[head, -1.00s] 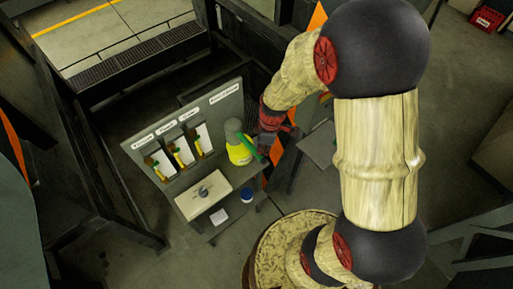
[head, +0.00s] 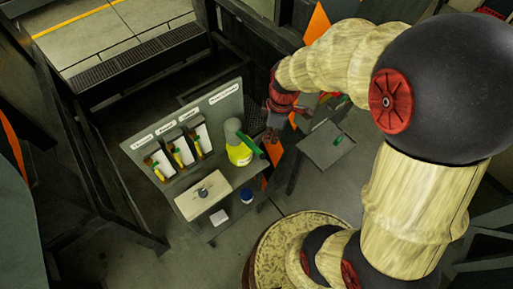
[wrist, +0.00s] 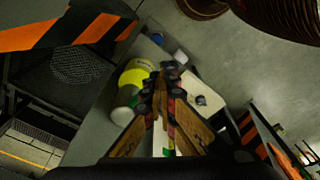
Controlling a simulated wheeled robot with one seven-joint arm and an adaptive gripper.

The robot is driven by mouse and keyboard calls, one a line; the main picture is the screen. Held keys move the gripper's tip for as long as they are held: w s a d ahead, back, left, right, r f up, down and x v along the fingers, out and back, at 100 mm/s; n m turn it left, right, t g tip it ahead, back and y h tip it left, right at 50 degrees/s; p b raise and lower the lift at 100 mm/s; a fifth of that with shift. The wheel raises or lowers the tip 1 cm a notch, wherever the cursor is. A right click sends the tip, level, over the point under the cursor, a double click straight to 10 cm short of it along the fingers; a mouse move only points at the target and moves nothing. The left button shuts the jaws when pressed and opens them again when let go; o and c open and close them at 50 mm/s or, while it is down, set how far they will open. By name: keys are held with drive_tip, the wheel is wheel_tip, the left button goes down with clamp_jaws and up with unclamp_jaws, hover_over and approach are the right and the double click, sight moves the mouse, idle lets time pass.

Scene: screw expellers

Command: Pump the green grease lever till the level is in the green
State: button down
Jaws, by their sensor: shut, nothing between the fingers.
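The grease pump (head: 239,151), with a grey top and a yellow body, stands at the right end of the grey bench in the head view. Its green lever (head: 251,146) slants down to the right from the pump's top. My gripper (head: 271,135) is shut and empty, just right of the lever and seemingly apart from it. In the wrist view, the pump (wrist: 132,84) lies left of the closed fingertips (wrist: 166,85). The grease level is too small to read.
A labelled panel (head: 226,109) with several yellow-handled levers (head: 181,153) stands left of the pump. A grey plate (head: 318,151) is at right. Dark rails border the left.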

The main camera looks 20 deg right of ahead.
drive_tip(key=shift+d+r, duration=0.15)
drive_tip(key=shift+r, duration=1.25)
drive_tip(key=s+a+f+m+t+b, duration=0.1)
drive_tip(key=s+f+m+t+b, duration=0.1)
drive_tip(key=s+m+b, duration=0.4)
drive_tip(key=s+a+f+m+t+h+b, duration=0.1)
drive_tip(key=s+m+b, duration=0.4)
drive_tip(key=b, duration=1.2)
wheel_tip(320, 180, down, 2)
drive_tip(key=shift+s+a+f+m+t, duration=0.15)
drive_tip(key=shift+s+a+m+t, duration=0.4)
drive_tip(key=shift+t, duration=0.45)
drive_tip(key=c, duration=2.6)
unclamp_jaws()
drive_tip(key=shift+s, duration=0.1)
